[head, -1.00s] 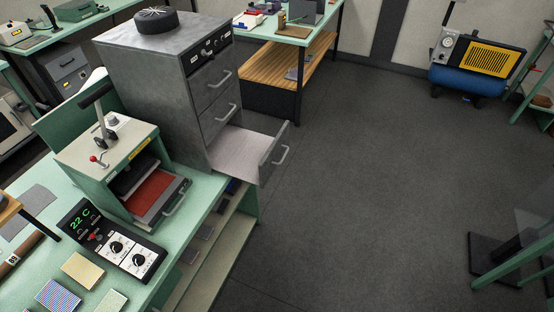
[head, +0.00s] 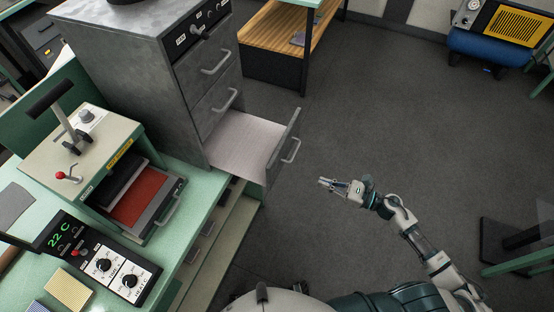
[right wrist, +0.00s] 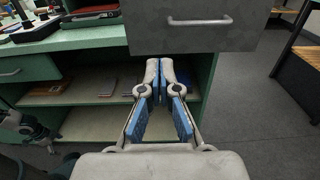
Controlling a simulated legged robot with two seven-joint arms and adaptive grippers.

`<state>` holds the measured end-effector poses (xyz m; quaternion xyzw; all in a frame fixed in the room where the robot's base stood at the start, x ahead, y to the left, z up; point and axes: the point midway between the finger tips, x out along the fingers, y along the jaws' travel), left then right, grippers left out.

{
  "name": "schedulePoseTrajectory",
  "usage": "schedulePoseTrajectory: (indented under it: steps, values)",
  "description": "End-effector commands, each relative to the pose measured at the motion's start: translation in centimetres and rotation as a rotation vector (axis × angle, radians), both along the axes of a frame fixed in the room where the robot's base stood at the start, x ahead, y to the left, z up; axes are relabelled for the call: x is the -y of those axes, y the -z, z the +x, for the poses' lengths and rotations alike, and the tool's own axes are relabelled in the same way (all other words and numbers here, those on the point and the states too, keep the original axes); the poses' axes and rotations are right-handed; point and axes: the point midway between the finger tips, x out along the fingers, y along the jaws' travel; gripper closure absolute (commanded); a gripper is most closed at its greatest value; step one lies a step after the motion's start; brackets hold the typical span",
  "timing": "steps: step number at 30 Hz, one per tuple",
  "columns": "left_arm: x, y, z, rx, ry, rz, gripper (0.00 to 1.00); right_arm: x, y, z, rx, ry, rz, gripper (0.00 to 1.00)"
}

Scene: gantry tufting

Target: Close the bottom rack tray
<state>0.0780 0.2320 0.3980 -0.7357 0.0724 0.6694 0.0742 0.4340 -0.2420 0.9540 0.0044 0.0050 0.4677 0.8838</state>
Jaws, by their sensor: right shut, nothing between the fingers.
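The grey metal rack cabinet (head: 140,75) stands at the upper left of the head view. Its bottom rack tray (head: 240,146) is pulled out to the right, with a pale flat inside and a bar handle (head: 291,151) on its front. The two drawers above it are closed. My right gripper (head: 323,183) is shut and empty, to the right of and apart from the tray front.
A green bench (head: 195,215) at the left carries a press with a red plate (head: 140,203) and a control box (head: 95,259) reading 22 C. Open shelves sit under the bench edge. A blue compressor (head: 489,47) stands at the far right. The dark floor between is clear.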

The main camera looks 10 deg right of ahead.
Motion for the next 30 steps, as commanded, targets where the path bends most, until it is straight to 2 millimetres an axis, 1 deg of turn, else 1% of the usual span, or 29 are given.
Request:
schedulePoseTrajectory:
  steps: [2, 5, 13, 18, 21, 24, 30]
  values:
    - [-0.1, 0.0, -0.5, -0.004, 0.0, 0.001, 0.03, -0.6, -0.3, 0.1, 0.013, -0.01, -0.007, 1.0]
    - [-0.2, 0.0, -1.2, -0.008, 0.001, 0.002, 0.03, -1.7, -0.4, 0.9, 0.013, -0.008, -0.005, 1.0]
    - [-1.0, 0.1, -4.8, -0.026, 0.007, 0.006, 0.03, -6.3, -0.5, 4.4, 0.009, -0.006, 0.0, 1.0]
    - [-1.0, -0.7, -4.9, -0.022, 0.008, 0.006, 0.03, -9.0, -0.4, 6.2, 0.007, -0.005, 0.0, 1.0]
    - [-1.0, -1.1, -4.9, -0.021, 0.008, 0.006, 0.03, -10.2, -0.3, 7.0, 0.007, -0.004, -0.001, 1.0]
    - [-1.0, -1.3, -4.8, -0.021, 0.008, 0.006, 0.03, -11.0, -0.2, 7.5, 0.006, -0.004, 0.0, 1.0]
    - [-1.0, -1.4, -4.8, -0.021, 0.008, 0.006, 0.03, -11.4, 0.0, 7.9, 0.004, -0.003, -0.001, 1.0]
